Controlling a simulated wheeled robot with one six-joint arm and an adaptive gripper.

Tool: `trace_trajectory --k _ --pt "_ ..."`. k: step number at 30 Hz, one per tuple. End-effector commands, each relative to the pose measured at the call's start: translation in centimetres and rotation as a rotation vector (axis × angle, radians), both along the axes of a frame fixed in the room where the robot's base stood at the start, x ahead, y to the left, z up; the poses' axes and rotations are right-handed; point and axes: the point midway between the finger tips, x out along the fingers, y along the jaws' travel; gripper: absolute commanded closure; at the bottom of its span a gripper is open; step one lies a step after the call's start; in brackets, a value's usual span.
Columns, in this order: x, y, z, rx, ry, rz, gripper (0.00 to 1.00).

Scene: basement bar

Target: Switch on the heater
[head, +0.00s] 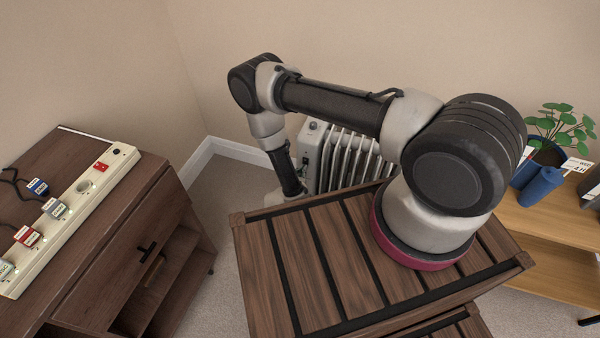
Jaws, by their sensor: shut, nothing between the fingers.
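The heater (345,154) is a white, ribbed radiator standing on the floor behind the slatted wooden table. Its end panel (309,148) faces left and has a dark round part near the top and a small greenish mark lower down. The lower heater is hidden by the table, and my arm crosses in front of its upper right. My arm reaches left from the table, then bends down beside the panel. Its lower end passes behind the table's far edge, so my gripper is hidden. I cannot tell whether it touches the heater.
The slatted table (300,262) fills the front middle. At left, a dark cabinet (120,222) bears a cream power strip (72,215) with a red switch (100,166) and several labelled plugs. At right, a wooden shelf (560,218) holds a plant (562,125) and blue cylinder (540,186).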

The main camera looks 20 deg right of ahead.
Motion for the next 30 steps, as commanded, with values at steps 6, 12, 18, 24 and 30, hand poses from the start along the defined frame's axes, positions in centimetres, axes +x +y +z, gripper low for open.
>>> trace_trajectory --k 6,12,18,24,30 --pt "0.2 -0.2 -0.1 0.0 0.0 -0.002 1.0" --pt "1.2 -0.9 -1.0 0.0 0.0 -0.001 1.0" --pt "1.2 -0.9 -0.9 0.0 -0.002 -0.002 1.0" --pt "1.3 -0.8 -0.4 0.0 -0.005 -0.002 1.0" --pt "1.3 -0.8 0.5 0.0 -0.006 -0.003 1.0"
